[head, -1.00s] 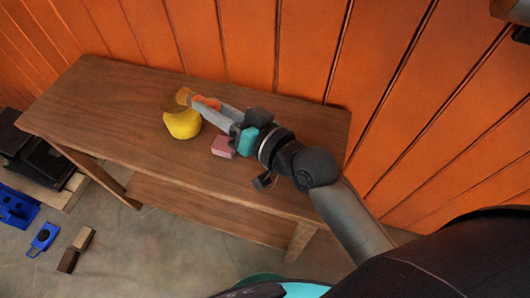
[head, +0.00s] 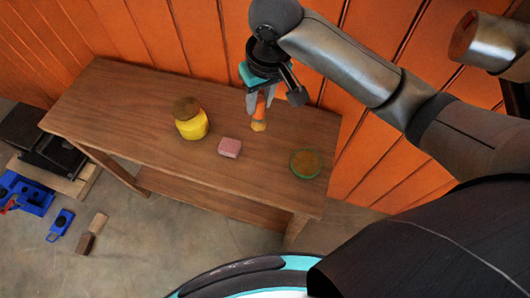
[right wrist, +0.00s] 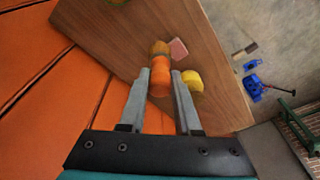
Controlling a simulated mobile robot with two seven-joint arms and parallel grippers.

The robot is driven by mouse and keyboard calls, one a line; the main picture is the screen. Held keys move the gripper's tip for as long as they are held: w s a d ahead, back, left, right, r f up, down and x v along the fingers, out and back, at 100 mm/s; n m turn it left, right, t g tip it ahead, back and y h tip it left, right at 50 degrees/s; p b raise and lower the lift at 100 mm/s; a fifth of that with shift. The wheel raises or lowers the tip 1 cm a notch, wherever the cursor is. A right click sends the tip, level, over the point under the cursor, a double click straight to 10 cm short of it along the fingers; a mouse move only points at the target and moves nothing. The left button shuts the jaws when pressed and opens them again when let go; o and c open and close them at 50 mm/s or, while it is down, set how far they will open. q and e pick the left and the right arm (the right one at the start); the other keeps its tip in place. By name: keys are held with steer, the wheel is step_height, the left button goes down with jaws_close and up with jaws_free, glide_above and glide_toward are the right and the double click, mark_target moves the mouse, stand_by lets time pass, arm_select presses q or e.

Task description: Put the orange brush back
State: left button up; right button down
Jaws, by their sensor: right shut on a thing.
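The orange brush (head: 260,106) has an orange handle and a tan tip, and points down over the back of the wooden table. It also shows in the right wrist view (right wrist: 160,77). My right gripper (head: 262,101) is shut on its handle. I cannot tell whether the tip touches the tabletop. A yellow jar (head: 191,126) with a brown top stands to the left of the brush. A pink block (head: 230,148) lies in front of the brush. A round green dish (head: 305,164) with a brown inside sits at the table's right end. My left gripper is not in view.
The wooden table (head: 110,118) stands close to an orange plank wall (head: 205,50). Blue fixtures (head: 60,222) and small wooden blocks (head: 98,221) are on the floor at left. The tabletop left of the jar is clear.

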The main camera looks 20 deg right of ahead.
steer(key=shift+d+r, duration=0.25)
steer(key=shift+d, duration=0.3)
step_height(320, 180, down, 20)
steer(key=b, duration=0.2)
steer(key=shift+r+b, duration=0.1)
steer(key=shift+b, duration=0.3)
steer(key=c, duration=0.6)
jaws_free()
steer(key=shift+r, duration=0.15)
steer(key=r, duration=0.4)
steer(key=s+r+p, duration=0.1)
steer(key=r, duration=0.2)
steer(key=r+p, duration=0.1)
steer(key=r, duration=0.3)
steer(key=shift+s+d+r, duration=0.35)
steer(key=shift+s, duration=0.05)
